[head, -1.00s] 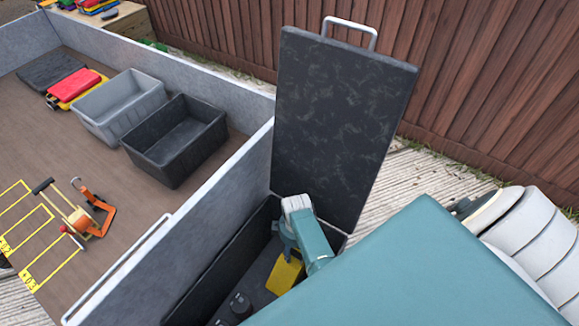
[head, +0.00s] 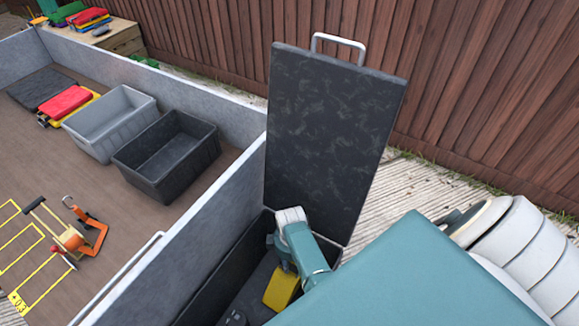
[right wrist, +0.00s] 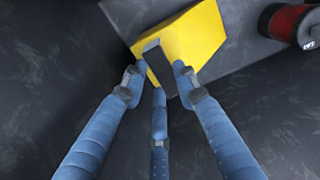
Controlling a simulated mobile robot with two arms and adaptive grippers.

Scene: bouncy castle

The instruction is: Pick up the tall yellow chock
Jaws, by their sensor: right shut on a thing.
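The yellow chock (head: 281,288) is inside a dark open box (head: 228,290) in the head view, partly hidden by my right arm. In the right wrist view the chock (right wrist: 185,45) is a yellow block with a dark grey strip on its near face. My right gripper (right wrist: 160,75) has its blue fingers closed around the near end of the chock. In the head view the right gripper (head: 287,258) reaches down into the box. Whether the chock touches the box floor is unclear. My left gripper is not in view.
The box's dark lid (head: 330,130) stands upright behind my right arm. A red and black cylinder (right wrist: 290,22) lies near the chock. A grey wall (head: 205,225) separates the box from a brown floor with a grey bin (head: 110,122) and a black bin (head: 168,155).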

